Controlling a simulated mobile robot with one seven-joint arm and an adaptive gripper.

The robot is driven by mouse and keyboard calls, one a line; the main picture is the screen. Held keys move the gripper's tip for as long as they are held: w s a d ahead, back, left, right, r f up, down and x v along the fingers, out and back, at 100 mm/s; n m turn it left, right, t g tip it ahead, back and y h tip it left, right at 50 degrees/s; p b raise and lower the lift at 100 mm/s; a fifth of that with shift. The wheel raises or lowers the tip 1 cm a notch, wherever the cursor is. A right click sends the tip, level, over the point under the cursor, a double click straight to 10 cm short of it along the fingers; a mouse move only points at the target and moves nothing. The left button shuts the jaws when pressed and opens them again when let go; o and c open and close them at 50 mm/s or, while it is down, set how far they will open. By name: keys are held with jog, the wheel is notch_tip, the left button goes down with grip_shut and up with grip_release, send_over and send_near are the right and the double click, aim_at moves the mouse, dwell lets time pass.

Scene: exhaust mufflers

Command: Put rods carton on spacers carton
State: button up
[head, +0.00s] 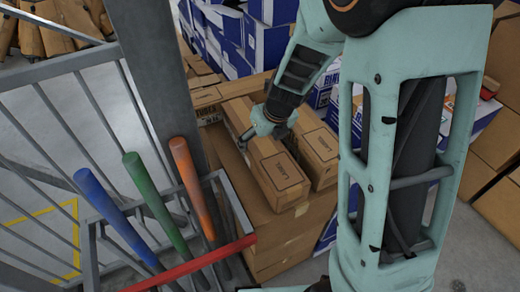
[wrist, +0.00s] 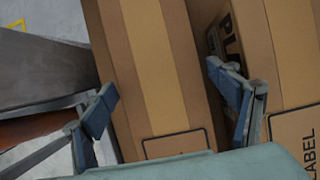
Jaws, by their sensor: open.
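A long brown carton (head: 280,183) lies on the stack, with a label on its near end too small to read. In the wrist view this carton (wrist: 160,70) has a tape strip along its top. My gripper (head: 250,137) is open over it, one finger towards each long side; contact is unclear. A second long carton (head: 320,158) lies beside it on the right and shows as a partly lettered box (wrist: 275,60) in the wrist view. I cannot tell which carton is rods or spacers.
Larger cartons (head: 275,245) form the stack underneath. A grey post (head: 155,70) and a rack with blue, green and orange bats (head: 140,185) stand close on the left. Blue-and-white boxes (head: 235,40) are piled behind. More brown cartons (head: 495,130) stand at right.

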jog(key=b+x, duration=0.2)
jog(key=x, duration=0.3)
jog(key=shift+r, duration=0.1)
jog(key=shift+s, duration=0.1)
jog(key=shift+c, duration=0.3)
jog(key=c, duration=1.8)
jog(key=shift+r, duration=0.1)
